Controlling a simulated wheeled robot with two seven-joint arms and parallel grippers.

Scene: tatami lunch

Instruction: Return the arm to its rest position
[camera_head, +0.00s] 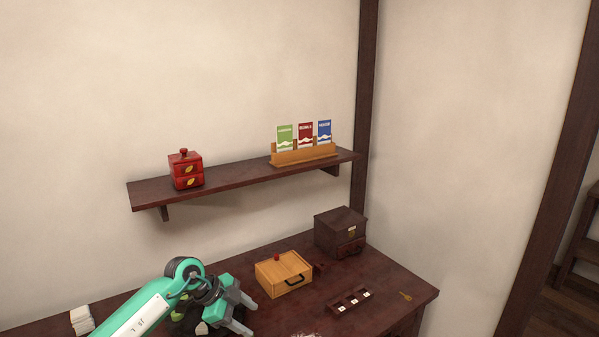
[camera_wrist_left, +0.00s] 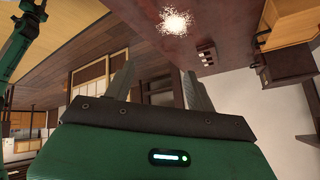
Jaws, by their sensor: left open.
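My left arm, green and white, comes in from the lower left in the head view. My left gripper (camera_head: 247,315) is open and empty, held at the front of the dark wooden table (camera_head: 384,289), left of a light wooden box (camera_head: 277,281). In the left wrist view its two grey fingers (camera_wrist_left: 157,82) stand apart with nothing between them. My right gripper is not in view.
A dark chest (camera_head: 338,229) stands at the back of the table. A wall shelf (camera_head: 236,182) holds a red box (camera_head: 186,170) and a packet rack (camera_head: 303,153).

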